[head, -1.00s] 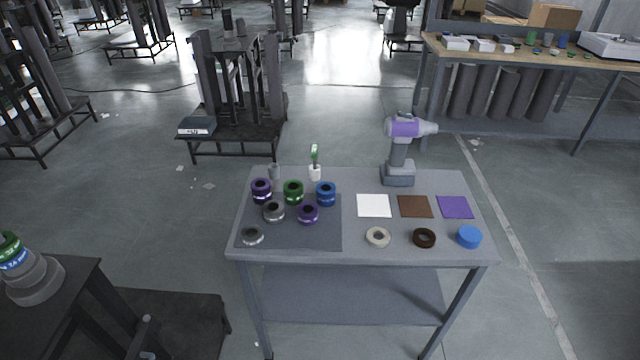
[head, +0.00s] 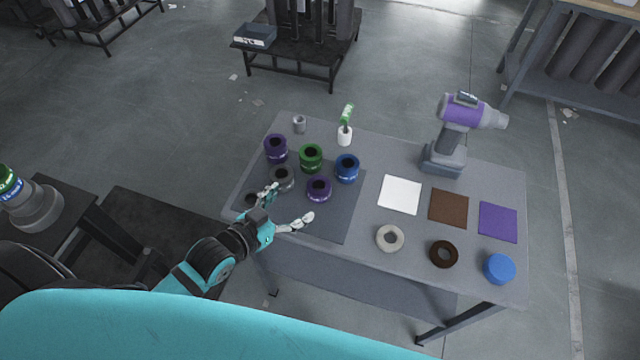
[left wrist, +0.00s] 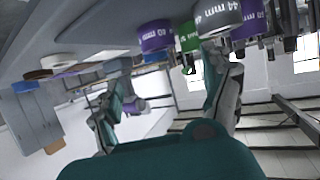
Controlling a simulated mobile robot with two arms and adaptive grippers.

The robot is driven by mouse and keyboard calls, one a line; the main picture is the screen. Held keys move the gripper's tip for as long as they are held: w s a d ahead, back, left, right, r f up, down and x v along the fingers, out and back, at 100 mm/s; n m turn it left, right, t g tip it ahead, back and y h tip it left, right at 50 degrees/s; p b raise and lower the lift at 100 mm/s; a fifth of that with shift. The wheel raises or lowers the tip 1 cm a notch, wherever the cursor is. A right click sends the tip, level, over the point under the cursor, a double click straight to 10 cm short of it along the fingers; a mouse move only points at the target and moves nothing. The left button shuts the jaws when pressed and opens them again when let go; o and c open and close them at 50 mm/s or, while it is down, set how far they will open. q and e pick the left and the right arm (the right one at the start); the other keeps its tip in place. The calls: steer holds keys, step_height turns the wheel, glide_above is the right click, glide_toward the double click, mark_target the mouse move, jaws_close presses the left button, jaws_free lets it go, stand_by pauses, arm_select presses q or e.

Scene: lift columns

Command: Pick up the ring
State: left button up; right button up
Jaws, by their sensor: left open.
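Several things on the table are ring-shaped, and I cannot tell which one the task means. A beige ring (head: 390,238) and a dark brown ring (head: 444,254) lie flat near the front edge, right of my left gripper. My left gripper (head: 287,206) is open and empty over the front of the dark mat (head: 342,222), near a grey collar (head: 282,178) and a purple collar (head: 319,188). In the left wrist view its spread fingers (left wrist: 165,100) have nothing between them. My right gripper is not in view.
More collars, purple (head: 275,149), green (head: 311,158) and blue (head: 347,168), stand on the mat. A purple and grey drill (head: 450,135) stands at the back. White, brown and purple squares lie flat at right.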

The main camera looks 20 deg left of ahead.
arm_select(q)
glide_toward(323, 183)
steer(key=x, duration=0.2)
steer(key=shift+w+d+p, duration=0.15)
steer(key=shift+w+p, duration=0.25)
steer(key=shift+w, duration=0.05)
steer(key=shift+w+d+f, duration=0.1)
steer(key=shift+w+f, duration=0.05)
steer(key=shift+w, duration=0.15)
steer(key=x, duration=0.2)
steer(key=p+x, duration=0.1)
steer(key=x, duration=0.2)
steer(key=shift+s+f, duration=0.15)
steer(key=shift+f, duration=0.1)
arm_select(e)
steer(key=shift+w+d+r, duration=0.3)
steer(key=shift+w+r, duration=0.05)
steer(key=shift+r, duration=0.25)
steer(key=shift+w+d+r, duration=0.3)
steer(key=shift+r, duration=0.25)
arm_select(q)
steer(key=shift+s, duration=0.1)
steer(key=shift+c, duration=0.4)
steer(key=c, duration=0.5)
steer(key=shift+r, duration=0.1)
steer(key=c, duration=0.9)
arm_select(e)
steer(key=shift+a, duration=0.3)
